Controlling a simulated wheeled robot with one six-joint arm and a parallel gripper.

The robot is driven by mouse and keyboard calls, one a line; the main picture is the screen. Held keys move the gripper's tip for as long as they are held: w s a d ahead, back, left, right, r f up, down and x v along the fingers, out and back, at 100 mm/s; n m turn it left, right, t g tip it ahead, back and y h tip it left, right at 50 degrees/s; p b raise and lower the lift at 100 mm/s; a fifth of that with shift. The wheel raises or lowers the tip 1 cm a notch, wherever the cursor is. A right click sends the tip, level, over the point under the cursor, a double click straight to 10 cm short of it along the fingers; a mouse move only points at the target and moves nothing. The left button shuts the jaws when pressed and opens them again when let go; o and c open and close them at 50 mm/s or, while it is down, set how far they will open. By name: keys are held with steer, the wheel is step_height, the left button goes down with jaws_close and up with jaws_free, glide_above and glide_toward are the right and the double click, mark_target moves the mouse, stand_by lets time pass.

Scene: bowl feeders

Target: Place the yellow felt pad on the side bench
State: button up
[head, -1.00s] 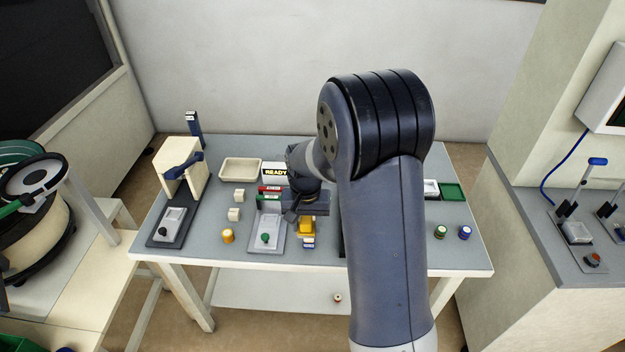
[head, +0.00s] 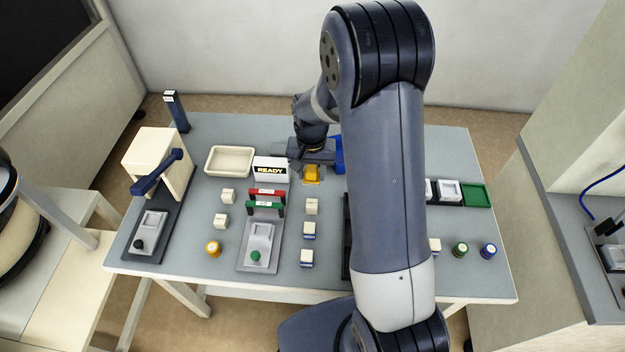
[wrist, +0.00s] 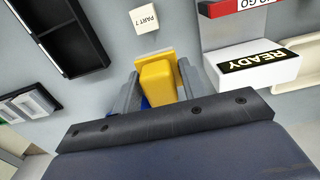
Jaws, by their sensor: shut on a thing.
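My gripper (wrist: 157,88) is shut on a yellow block-like piece (wrist: 158,82), which looks to be the yellow felt pad. In the head view the yellow piece (head: 312,174) shows below my gripper (head: 312,163), toward the back of the grey table (head: 285,140), right of the READY sign (head: 271,169). I cannot tell how far above the table it is. A cream bench (head: 62,262) stands at the left and a grey-topped counter (head: 570,225) at the right; I cannot tell which is the side bench.
Small labelled blocks (head: 312,206) stand in front of my gripper. Red and green bars (head: 266,195) are left of it, with a cream tray (head: 229,161) behind. A black tray (wrist: 62,35) lies nearby. Something blue (head: 339,154) shows behind my gripper.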

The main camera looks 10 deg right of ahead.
mark_target(312, 167)
steer(key=shift+f, duration=3.4)
steer(key=shift+f, duration=0.2)
steer(key=o, duration=1.1)
steer(key=shift+c, duration=0.2)
steer(key=shift+r, duration=0.1)
step_height(312, 167, up, 12)
steer(key=shift+r, duration=0.1)
